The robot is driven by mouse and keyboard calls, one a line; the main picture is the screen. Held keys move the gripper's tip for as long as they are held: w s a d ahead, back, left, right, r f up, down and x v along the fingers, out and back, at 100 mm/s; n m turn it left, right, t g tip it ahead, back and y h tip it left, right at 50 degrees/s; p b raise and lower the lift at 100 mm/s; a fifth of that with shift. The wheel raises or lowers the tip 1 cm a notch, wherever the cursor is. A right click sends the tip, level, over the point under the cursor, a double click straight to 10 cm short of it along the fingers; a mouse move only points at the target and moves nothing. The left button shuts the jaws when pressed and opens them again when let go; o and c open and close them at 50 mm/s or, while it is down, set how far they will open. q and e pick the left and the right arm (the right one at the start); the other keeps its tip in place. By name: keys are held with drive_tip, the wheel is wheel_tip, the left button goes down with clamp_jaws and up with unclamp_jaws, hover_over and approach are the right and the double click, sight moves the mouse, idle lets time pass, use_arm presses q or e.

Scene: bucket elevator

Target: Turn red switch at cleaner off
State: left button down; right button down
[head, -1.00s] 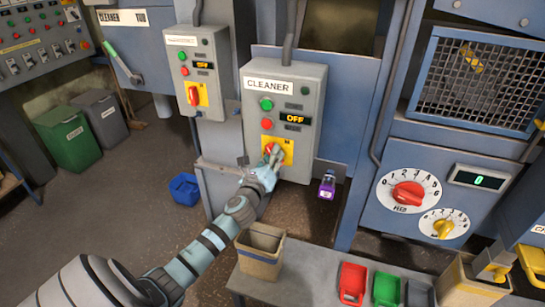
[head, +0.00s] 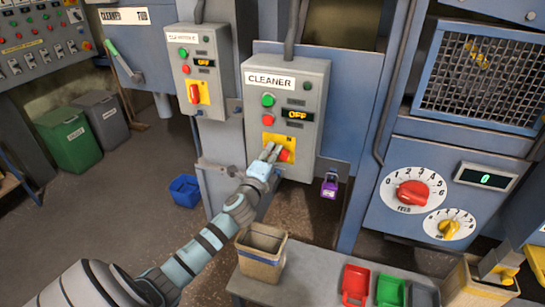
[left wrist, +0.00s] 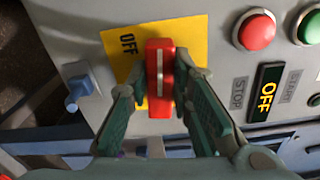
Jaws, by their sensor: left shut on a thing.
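The grey CLEANER box (head: 312,160) hangs in the middle of the head view. Its red switch (head: 286,155) sits on a yellow plate (head: 268,139) low on the box. In the left wrist view the red switch (left wrist: 160,80) stands between my fingers, its long side lying crosswise on the panel, with OFF printed on the plate beside it. My left gripper (head: 272,153) is shut on this switch, one finger on each side. The display (head: 297,114) reads OFF, beside a green button (head: 268,100) and a red button (head: 268,120). My right gripper is not in view.
A similar box (head: 205,70) with its own red switch hangs to the left. A purple tag-like item (head: 330,184) hangs at the lower right of the CLEANER box. A tan bin (head: 262,270) stands on the bench below my left arm.

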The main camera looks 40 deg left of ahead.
use_arm(q)
drive_tip(key=shift+f+n, duration=0.15)
drive_tip(key=shift+n, duration=0.65)
drive_tip(key=c, duration=1.4)
unclamp_jaws()
drive_tip(key=shift+c, duration=0.2)
drive_tip(key=v, duration=1.2)
